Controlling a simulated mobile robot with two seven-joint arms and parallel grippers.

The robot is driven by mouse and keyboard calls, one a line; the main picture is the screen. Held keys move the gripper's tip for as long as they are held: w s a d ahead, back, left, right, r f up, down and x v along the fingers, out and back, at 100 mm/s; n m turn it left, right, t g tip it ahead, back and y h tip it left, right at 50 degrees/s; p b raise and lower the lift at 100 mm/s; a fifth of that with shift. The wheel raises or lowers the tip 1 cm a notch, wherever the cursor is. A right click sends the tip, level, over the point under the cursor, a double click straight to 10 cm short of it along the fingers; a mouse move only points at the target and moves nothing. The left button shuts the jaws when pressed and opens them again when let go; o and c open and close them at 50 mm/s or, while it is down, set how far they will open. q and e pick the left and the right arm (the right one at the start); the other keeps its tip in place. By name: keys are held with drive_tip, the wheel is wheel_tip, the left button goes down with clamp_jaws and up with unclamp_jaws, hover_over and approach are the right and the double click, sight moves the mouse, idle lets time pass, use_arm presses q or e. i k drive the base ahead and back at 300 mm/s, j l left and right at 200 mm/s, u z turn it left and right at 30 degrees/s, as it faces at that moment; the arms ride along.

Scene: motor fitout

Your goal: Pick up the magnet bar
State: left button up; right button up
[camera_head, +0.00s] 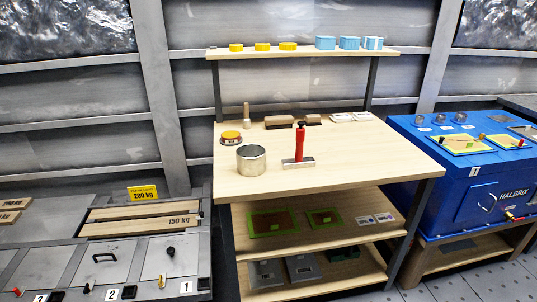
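Neither of my grippers shows in the head view.
Behind are a yellow-topped round item (231,136), a wooden pestle-like tool (246,117) and brown blocks (279,122). A shelf (300,53) above holds yellow and blue pieces. A blue machine (460,175) stands right, grey numbered hatches (112,265) left. The bench's front right is clear.

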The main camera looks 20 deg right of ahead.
sight(300, 162)
drive_tip(key=l+u, duration=0.2)
drive_tip(key=u, duration=0.15)
drive_tip(key=l+u, duration=0.2)
drive_tip(key=u, duration=0.2)
drive_tip(key=l+u, duration=0.2)
drive_tip(key=u, duration=0.15)
drive_tip(key=k+l+u, duration=0.1)
drive_tip(key=l+u, duration=0.15)
drive_tip(key=l, duration=0.2)
drive_tip(key=k+l+u, duration=0.1)
drive_tip(key=l+u, duration=0.2)
drive_tip(key=k+l+u, duration=0.1)
drive_tip(key=l, duration=0.2)
drive_tip(key=k+l, duration=0.2)
drive_tip(key=l, duration=0.15)
drive_tip(key=k+l+u, duration=0.15)
drive_tip(key=l, duration=0.15)
